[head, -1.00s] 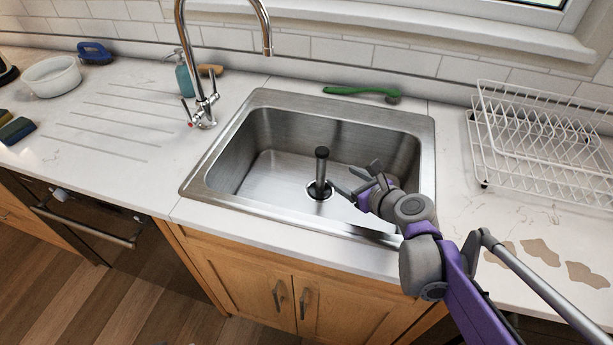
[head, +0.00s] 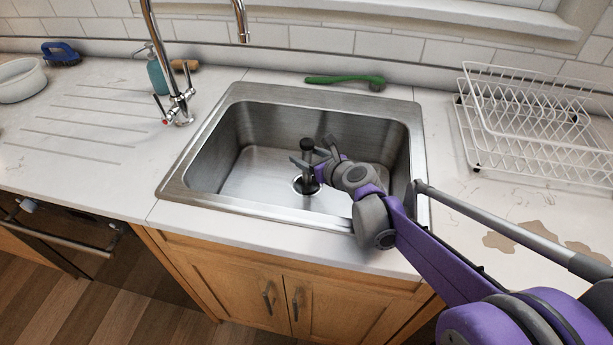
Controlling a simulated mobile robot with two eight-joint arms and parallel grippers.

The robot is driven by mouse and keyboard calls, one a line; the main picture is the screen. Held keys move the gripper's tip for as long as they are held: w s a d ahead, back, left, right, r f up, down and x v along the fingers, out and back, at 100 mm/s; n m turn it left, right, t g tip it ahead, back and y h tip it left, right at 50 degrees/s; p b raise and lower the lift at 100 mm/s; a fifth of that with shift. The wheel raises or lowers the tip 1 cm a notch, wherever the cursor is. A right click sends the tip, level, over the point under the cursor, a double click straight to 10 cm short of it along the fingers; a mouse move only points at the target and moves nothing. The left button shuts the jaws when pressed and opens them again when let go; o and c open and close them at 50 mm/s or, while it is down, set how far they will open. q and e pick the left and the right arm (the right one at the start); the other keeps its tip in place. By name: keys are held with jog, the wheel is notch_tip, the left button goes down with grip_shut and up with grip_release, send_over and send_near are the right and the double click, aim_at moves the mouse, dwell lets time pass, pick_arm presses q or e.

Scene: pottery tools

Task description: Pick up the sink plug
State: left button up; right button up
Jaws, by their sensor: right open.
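The sink plug (head: 307,146) is a dark, upright post with a round black top. It stands in the drain (head: 299,186) on the floor of the steel sink (head: 250,183). My right gripper (head: 308,162) is open inside the sink, right at the plug. Its fingers overlap the plug's upper part in the head view, one reaching to the left of it and one to its right. I cannot tell whether they touch it. The plug's middle is partly hidden by the fingers. My left gripper is not in view.
A chrome tap (head: 178,100) rises at the sink's back left, with a teal soap bottle (head: 158,76) behind it. A green brush (head: 343,80) lies behind the sink. A white dish rack (head: 535,125) stands on the right. The sink's walls surround my gripper.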

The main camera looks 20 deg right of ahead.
jog(key=shift+w, duration=0.1)
grip_shut()
dwell(0.3)
dwell(1.1)
